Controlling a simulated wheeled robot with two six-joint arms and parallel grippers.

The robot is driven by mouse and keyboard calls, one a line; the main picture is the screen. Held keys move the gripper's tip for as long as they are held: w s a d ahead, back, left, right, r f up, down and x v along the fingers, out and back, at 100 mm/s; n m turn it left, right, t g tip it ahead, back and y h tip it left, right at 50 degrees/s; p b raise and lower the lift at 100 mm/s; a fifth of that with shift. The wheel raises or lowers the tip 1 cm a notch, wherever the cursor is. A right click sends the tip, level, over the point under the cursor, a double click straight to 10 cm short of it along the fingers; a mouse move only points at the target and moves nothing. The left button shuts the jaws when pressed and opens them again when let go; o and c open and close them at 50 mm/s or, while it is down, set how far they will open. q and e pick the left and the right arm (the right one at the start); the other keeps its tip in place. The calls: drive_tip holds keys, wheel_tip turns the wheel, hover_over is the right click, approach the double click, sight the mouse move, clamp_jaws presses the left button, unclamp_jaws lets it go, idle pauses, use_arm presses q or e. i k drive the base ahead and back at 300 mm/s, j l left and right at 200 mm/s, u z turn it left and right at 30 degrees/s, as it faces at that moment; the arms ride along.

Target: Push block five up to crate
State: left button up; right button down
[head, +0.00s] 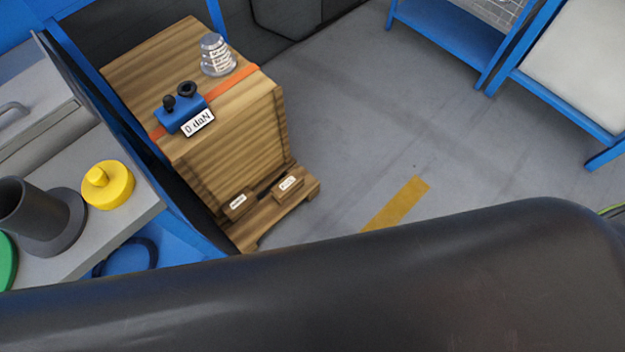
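The wooden crate (225,132) stands on a low wooden pallet (272,217) left of centre, with an orange strap (232,82) over its top. Two small labelled wooden blocks lie on the pallet at the crate's near face, a left block (235,206) and a right block (288,186). Their labels are too small to read, so I cannot tell which is block five. The left block appears close to the crate; contact is unclear. Neither of my grippers is in view.
A blue strap device (183,113) reading "0 daN" and a clear ribbed cone (216,56) sit on the crate. A large dark rounded body (330,285) blocks the foreground. A bench with a yellow knob (108,185) is left. Floor right of the crate is clear.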

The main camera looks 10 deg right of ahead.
sight(285, 189)
drive_tip(key=i+l+u, duration=0.15)
drive_tip(key=l+u, duration=0.55)
drive_tip(key=i+l+u, duration=0.15)
drive_tip(key=u, duration=0.2)
drive_tip(key=l, duration=0.1)
